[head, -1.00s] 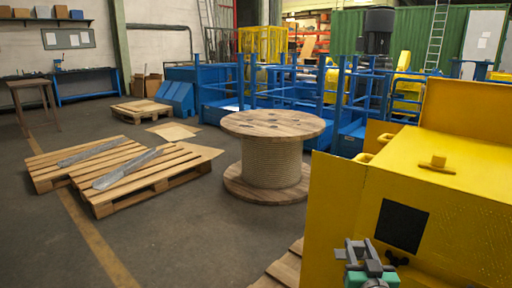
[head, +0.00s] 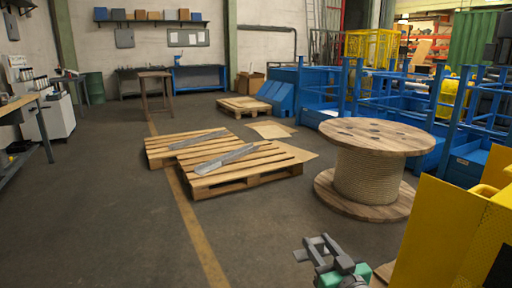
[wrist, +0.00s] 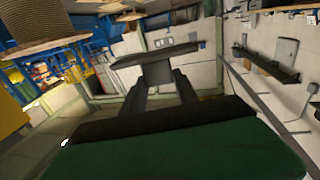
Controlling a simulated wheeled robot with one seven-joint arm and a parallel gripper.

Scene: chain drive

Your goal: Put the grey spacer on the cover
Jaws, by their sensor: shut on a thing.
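My gripper (head: 322,250) is at the bottom of the head view, right of centre, held up in the air over the floor. It is shut on a grey piece, which I take to be the grey spacer (head: 300,255). In the wrist view the spacer (wrist: 156,56) shows as a wide grey bar with a block between the two dark fingertips. A yellow housing (head: 440,235) stands at the lower right of the head view, cut off by the edge. Whether it is the cover I cannot tell. The gripper is left of it and apart from it.
A wooden cable reel (head: 365,180) stands beyond the gripper. Pallets (head: 225,180) with grey metal strips lie on the floor to the left. Blue frames (head: 300,90) stand behind. A workbench (head: 20,105) is at the far left. Open floor lies left and in front.

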